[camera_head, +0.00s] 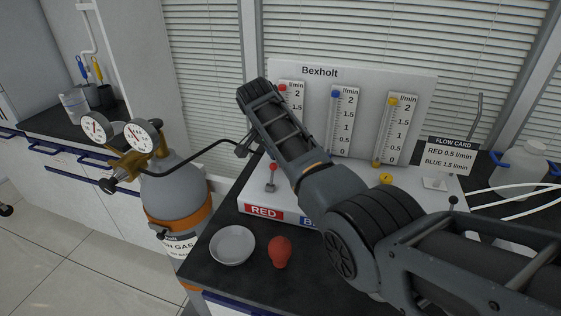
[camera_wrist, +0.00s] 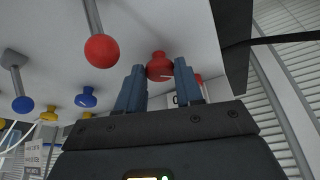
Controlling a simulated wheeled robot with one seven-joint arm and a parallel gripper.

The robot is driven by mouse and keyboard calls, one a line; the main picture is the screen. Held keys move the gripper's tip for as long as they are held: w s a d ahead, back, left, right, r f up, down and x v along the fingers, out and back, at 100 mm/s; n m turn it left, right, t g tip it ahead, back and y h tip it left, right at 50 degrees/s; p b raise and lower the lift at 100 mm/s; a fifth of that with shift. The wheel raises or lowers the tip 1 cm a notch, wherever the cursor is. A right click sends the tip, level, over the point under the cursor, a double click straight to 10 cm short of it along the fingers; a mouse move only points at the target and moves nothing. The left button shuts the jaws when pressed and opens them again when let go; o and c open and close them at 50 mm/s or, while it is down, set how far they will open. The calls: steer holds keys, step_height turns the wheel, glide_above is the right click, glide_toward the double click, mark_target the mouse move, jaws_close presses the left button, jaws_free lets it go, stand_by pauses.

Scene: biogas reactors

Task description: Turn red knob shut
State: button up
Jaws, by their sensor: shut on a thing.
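The red knob (camera_wrist: 159,66) sits on the white panel base in the wrist view, between the two blue fingers of my gripper (camera_wrist: 159,80). The fingers are shut on it. In the head view my arm hides this knob and the fingertips. A lever with a red ball end (camera_head: 272,166) stands on the base above the RED label (camera_head: 265,211); in the wrist view a red ball on a rod (camera_wrist: 101,50) shows beside the knob. The Bexholt panel (camera_head: 362,84) carries three flow scales with red, blue and yellow marks at their tops.
A blue knob (camera_wrist: 86,98) and a blue ball lever (camera_wrist: 23,104) are nearby. A grey dish (camera_head: 232,245) and a loose red bulb-shaped piece (camera_head: 281,252) lie in front. A gas cylinder (camera_head: 178,190) with gauges and a black hose stands left. A flow card (camera_head: 450,155) stands right.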

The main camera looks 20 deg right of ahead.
steer(key=m+b, duration=0.2)
steer(key=m+g+b, duration=0.1)
steer(key=shift+w+a+f+h, duration=0.1)
steer(key=shift+w+f+h, duration=0.1)
steer(key=shift+f+h, duration=0.1)
steer(key=m+g+b, duration=0.1)
steer(key=m+b, duration=0.1)
steer(key=b, duration=0.3)
steer(key=shift+w+r+m, duration=0.1)
steer(key=shift+m, duration=0.3)
steer(key=m+b, duration=0.1)
steer(key=b, duration=0.3)
steer(key=shift+m+g, duration=0.4)
steer(key=shift+w+r+m+g+b, duration=0.15)
steer(key=shift+m+b, duration=0.2)
steer(key=shift+b, duration=0.7)
steer(key=shift+s+r+m+g+b, duration=0.15)
steer(key=shift+m+b, duration=0.25)
steer(key=shift+b, duration=0.7)
steer(key=shift+w+m+g+b, duration=0.1)
steer(key=shift+m+g+b, duration=0.2)
steer(key=shift+b, duration=0.75)
steer(key=o, duration=1)
steer(key=shift+o, duration=0.2)
